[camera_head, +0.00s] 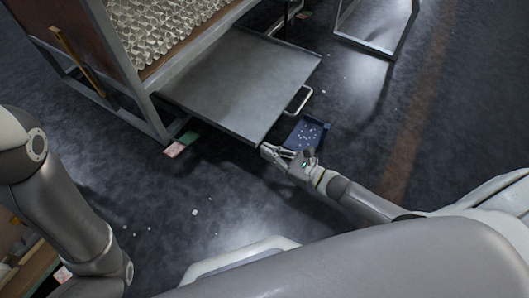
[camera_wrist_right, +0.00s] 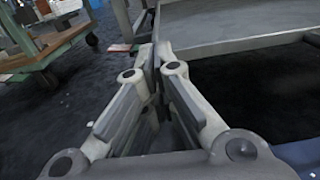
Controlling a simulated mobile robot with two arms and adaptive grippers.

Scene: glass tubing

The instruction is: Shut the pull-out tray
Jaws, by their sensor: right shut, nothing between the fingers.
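The pull-out tray (camera_head: 240,80) is a flat grey metal sheet that sticks out from under the rack of glass tubing. A light metal handle (camera_head: 299,100) is on its right-hand edge. My right gripper (camera_head: 268,149) is at the tray's near corner, with its fingers together and nothing between them. In the right wrist view the shut fingertips (camera_wrist_right: 154,50) are close to the tray's edge (camera_wrist_right: 230,44); I cannot tell whether they touch it. My left arm shows at the left of the head view, but its gripper is out of view.
The rack frame (camera_head: 122,75) holds many glass tubes (camera_head: 160,25) above the tray. A blue bin (camera_head: 307,134) with small bits sits on the floor beside my right gripper. Small debris lies on the dark floor. A metal frame (camera_head: 375,45) stands at the upper right.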

